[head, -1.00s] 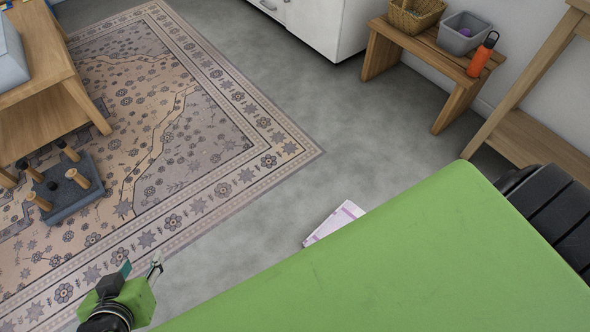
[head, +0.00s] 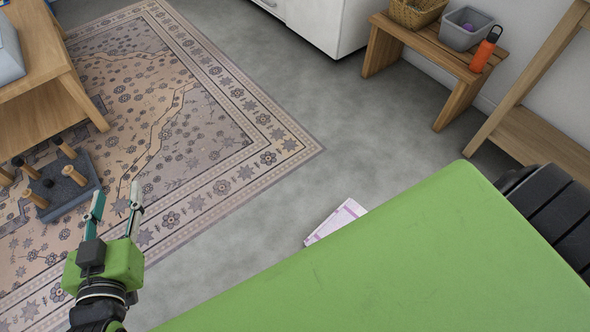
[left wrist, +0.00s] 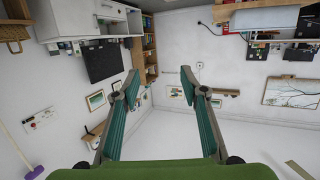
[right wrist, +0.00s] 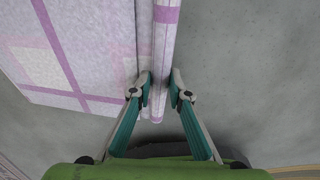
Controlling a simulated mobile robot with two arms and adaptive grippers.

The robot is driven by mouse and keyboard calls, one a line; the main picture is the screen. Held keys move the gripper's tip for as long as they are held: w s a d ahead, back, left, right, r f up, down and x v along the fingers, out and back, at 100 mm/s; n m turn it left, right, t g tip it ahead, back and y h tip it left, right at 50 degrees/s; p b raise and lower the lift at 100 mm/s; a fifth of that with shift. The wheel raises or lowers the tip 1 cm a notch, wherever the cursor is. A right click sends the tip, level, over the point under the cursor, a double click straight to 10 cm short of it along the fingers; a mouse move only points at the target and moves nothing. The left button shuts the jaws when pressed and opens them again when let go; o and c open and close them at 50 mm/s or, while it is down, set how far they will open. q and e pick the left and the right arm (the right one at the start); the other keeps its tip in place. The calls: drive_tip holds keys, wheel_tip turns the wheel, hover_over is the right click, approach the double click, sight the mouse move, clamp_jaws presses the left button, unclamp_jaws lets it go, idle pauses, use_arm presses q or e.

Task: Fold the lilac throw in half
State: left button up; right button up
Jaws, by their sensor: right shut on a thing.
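The lilac throw (right wrist: 75,50) is pale with darker lilac stripes and hangs over the grey floor in the right wrist view. My right gripper (right wrist: 159,92) is shut on a narrow folded edge of it. In the head view only a small corner of the throw (head: 336,221) shows past my green body; the rest is hidden, and so is my right gripper. My left gripper (head: 115,200) is open and empty, raised at the lower left of the head view. Its spread fingers (left wrist: 161,85) also show in the left wrist view, with nothing between them.
A patterned rug (head: 215,125) covers the left floor. A wooden table (head: 45,75) and a grey pegged block (head: 62,190) stand there. A wooden bench (head: 440,60) at the back right bears a basket (head: 415,12), a grey bin (head: 462,30) and an orange bottle (head: 484,52). The middle floor is clear.

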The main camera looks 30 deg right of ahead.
drive_tip(key=o, duration=0.9)
use_arm(q)
drive_tip(key=shift+f, duration=0.1)
use_arm(e)
drive_tip(key=shift+r+p, duration=0.65)
drive_tip(key=shift+p, duration=0.1)
drive_tip(key=shift+r+p, duration=0.6)
drive_tip(key=shift+p, duration=0.1)
drive_tip(key=shift+r+p, duration=0.4)
drive_tip(key=shift+p, duration=0.05)
use_arm(q)
drive_tip(key=s+a+f+g+y+p, duration=0.1)
drive_tip(key=s+a+f+g+y, duration=0.15)
drive_tip(key=s+f+g, duration=0.55)
drive_tip(key=s+a+f+g+y+p, duration=0.1)
drive_tip(key=s+a+f+g, duration=0.35)
drive_tip(key=s, duration=0.55)
use_arm(e)
drive_tip(key=shift+r, duration=0.85)
drive_tip(key=shift+r+p, duration=0.95)
drive_tip(key=shift+p, duration=0.1)
use_arm(q)
drive_tip(key=shift+n+t, duration=0.25)
drive_tip(key=shift+n, duration=0.05)
drive_tip(key=shift+s+d+x, duration=0.1)
drive_tip(key=shift+d+x, duration=0.05)
drive_tip(key=shift+x, duration=1.35)
drive_tip(key=shift+s+d+x, duration=0.1)
drive_tip(key=shift+d+x, duration=0.05)
drive_tip(key=shift+x, duration=1.3)
